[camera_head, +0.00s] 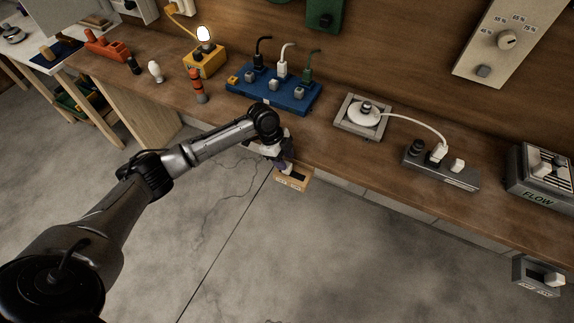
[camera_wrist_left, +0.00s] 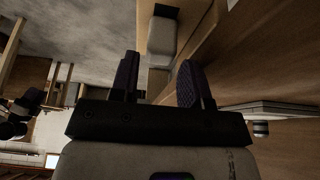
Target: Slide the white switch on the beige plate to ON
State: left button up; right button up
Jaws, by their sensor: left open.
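The beige plate (camera_head: 294,183) with a dark slot is on the front edge of the workbench, and small marks on it are too small to read. In the left wrist view the plate (camera_wrist_left: 192,24) is at the top, with the dark slot and the pale, whitish switch (camera_wrist_left: 162,36) in it. My left gripper (camera_head: 286,167) is at the plate and hides part of it in the head view. In the left wrist view its two dark fingers (camera_wrist_left: 157,82) are apart, with the switch just beyond and between them. Contact cannot be told. My right gripper is out of view.
On the wooden bench (camera_head: 330,150) stand a blue block with plugs (camera_head: 272,92), a grey tray with a white disc (camera_head: 362,115), a grey power strip (camera_head: 440,168) and a FLOW box (camera_head: 540,178). Another switch box (camera_head: 536,278) is at the front right. The floor in front is clear.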

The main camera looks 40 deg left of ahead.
pick_arm(q)
jog(key=shift+x, duration=1.45)
grip_shut()
